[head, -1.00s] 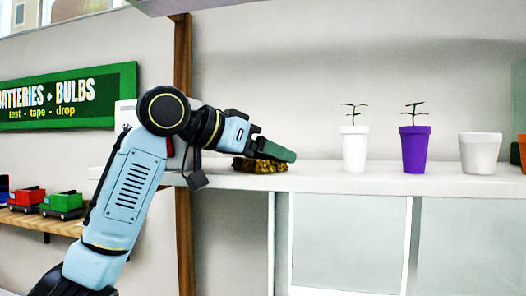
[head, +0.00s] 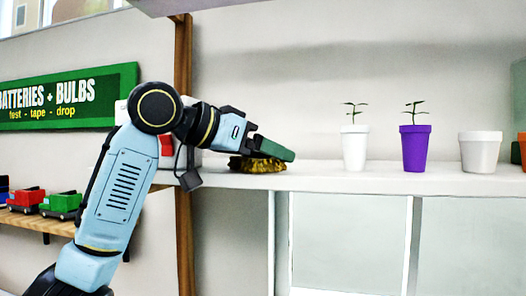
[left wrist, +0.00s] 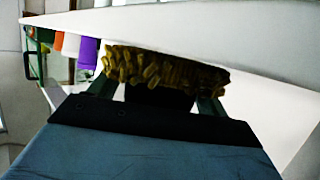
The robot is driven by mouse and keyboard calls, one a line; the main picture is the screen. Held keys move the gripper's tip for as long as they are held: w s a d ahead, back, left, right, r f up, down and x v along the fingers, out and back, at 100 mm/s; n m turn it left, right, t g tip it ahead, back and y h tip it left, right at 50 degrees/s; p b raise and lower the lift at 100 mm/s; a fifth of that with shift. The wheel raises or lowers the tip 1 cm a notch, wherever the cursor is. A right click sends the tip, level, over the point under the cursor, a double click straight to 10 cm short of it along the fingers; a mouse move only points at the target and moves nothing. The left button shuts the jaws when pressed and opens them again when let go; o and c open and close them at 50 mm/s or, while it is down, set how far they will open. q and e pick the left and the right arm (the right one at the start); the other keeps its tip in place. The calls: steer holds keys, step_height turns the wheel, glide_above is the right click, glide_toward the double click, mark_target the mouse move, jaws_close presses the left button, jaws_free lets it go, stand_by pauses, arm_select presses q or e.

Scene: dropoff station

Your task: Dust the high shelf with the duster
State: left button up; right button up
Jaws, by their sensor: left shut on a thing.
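The white high shelf (head: 330,178) runs across the head view to the right. My left gripper (head: 262,147) is over the left part of the shelf, shut on the duster. In the left wrist view the shaggy head (left wrist: 160,70) sits between the fingers, against the white shelf (left wrist: 210,30). The part inside the jaws is mostly hidden. My right gripper is not in view.
A white pot with a seedling (head: 354,150), a purple pot (head: 415,150), a plain white pot (head: 480,153) and an orange pot at the right edge stand on the shelf. A wooden post (head: 183,230) is behind my arm. The shelf between duster and pots is clear.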

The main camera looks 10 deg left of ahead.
arm_select(q)
steer(key=shift+w+f, duration=0.1)
steer(key=shift+w, duration=1.1)
steer(key=shift+s+f, duration=0.1)
steer(key=shift+s, duration=1.4)
steer(key=shift+w, duration=0.1)
steer(key=shift+w, duration=0.75)
steer(key=shift+r, duration=0.2)
steer(key=shift+s, duration=0.1)
